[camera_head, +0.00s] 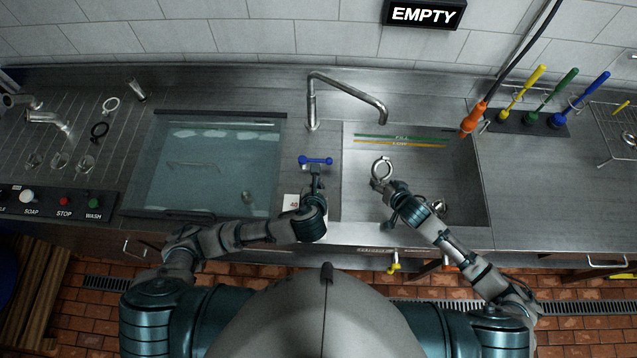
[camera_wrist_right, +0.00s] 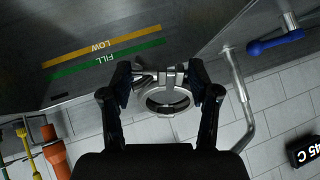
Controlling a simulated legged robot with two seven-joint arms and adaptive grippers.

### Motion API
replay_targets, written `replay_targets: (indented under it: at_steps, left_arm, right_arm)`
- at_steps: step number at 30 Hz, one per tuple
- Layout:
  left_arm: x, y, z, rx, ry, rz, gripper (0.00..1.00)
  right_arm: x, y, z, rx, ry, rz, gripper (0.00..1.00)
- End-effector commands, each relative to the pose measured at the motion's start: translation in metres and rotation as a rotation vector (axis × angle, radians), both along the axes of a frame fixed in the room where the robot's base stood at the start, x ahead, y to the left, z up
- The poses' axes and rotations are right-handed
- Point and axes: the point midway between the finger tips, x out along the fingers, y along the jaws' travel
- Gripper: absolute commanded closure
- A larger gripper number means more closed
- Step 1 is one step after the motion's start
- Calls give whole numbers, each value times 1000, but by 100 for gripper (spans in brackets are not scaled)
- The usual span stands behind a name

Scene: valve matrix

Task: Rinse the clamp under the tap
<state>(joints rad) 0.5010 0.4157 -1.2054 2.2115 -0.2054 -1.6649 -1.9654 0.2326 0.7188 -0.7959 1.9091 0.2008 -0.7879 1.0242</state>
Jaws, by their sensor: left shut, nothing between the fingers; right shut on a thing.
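The clamp (camera_head: 381,168) is a silver metal ring over the left part of the sink basin (camera_head: 462,160). My right gripper (camera_head: 388,187) is shut on it; in the right wrist view the clamp (camera_wrist_right: 166,99) sits between the fingertips (camera_wrist_right: 162,76). The tap (camera_head: 347,89) has a bent metal spout, whose end is above and beyond the clamp. No water stream shows. The blue lever (camera_head: 316,161) lies crosswise left of the basin. My left gripper (camera_head: 316,176) is shut and empty just in front of the lever; I cannot tell whether they touch.
A water-filled tank (camera_head: 215,165) is left of the lever. Green FILL and yellow LOW lines (camera_head: 400,140) mark the basin's back wall. An orange-handled hose (camera_head: 474,119) hangs at the basin's back right. Coloured brushes (camera_head: 563,102) stand further right. An EMPTY sign (camera_head: 424,15) is above.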

Motion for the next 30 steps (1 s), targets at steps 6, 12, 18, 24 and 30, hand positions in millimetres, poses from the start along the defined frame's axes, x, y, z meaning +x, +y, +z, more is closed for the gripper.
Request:
replay_targets:
  at_steps: [6,12,18,24,30]
  left_arm:
    - [0,0,9,0,-1,0,100]
    - [1,0,8,0,0,0,100]
    - [1,0,8,0,-1,0,100]
    - [1,0,8,0,-1,0,100]
    - [0,0,8,0,-1,0,100]
  right_arm:
    - [-18,-7,17,0,-2,1,78]
    - [-32,-13,29,-1,-1,0,78]
    - [-36,-15,33,0,-1,0,78]
    - [-36,-14,33,-1,-1,0,78]
    - [-36,-14,33,-1,-1,0,78]
